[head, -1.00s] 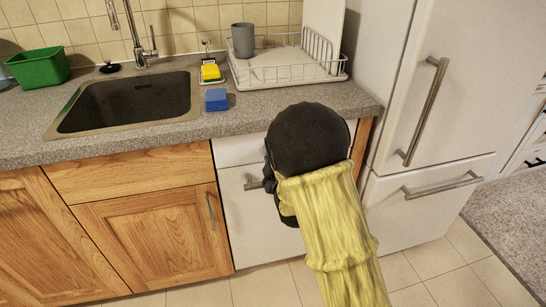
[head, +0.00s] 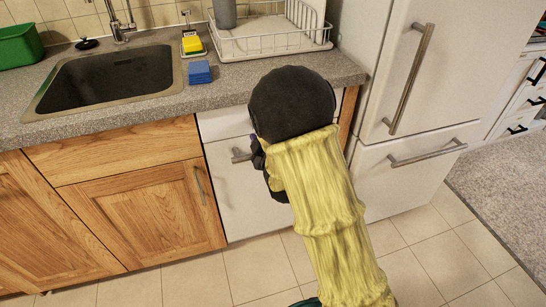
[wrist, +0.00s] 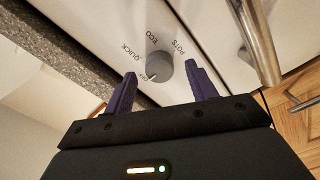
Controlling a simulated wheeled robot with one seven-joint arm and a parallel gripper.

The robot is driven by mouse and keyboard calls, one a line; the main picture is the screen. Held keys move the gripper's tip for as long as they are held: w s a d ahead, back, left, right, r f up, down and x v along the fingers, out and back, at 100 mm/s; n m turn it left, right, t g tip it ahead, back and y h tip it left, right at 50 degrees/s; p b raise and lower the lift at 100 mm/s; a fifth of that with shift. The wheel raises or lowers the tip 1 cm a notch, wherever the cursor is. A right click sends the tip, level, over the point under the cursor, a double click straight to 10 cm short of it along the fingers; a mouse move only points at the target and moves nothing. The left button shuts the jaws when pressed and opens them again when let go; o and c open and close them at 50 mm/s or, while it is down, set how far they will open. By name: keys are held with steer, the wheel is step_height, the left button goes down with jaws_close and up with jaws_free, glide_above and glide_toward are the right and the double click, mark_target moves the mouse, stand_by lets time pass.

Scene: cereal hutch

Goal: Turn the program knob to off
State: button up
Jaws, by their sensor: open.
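The round grey program knob (wrist: 158,67) is on a white front panel in the wrist view, ringed by the words QUICK, ECO, POTS and a partly legible OFF. A small pale mark shows at its lower edge, near OFF. My gripper (wrist: 160,69) is open, its purple fingers on either side of the knob with a visible gap on each side. I cannot tell whether the fingertips reach the knob's depth.
A metal bar handle (wrist: 253,40) lies right of the knob in the wrist view. The speckled counter (head: 237,91) edge runs above the panel. The fridge (head: 395,190) stands close on the right, wooden cabinets (head: 132,225) on the left.

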steer(key=b+v, duration=0.3)
steer(key=v, duration=0.4)
steer(key=shift+s, duration=0.2)
steer(key=shift+s+b, duration=0.2)
steer(key=shift+b, duration=1)
steer(key=shift+s+d+b, duration=0.1)
steer(key=shift+b, duration=0.3)
steer(key=b+v, duration=0.7)
steer(key=b, duration=0.6)
steer(key=shift+s, duration=0.35)
steer(key=shift+d, duration=0.1)
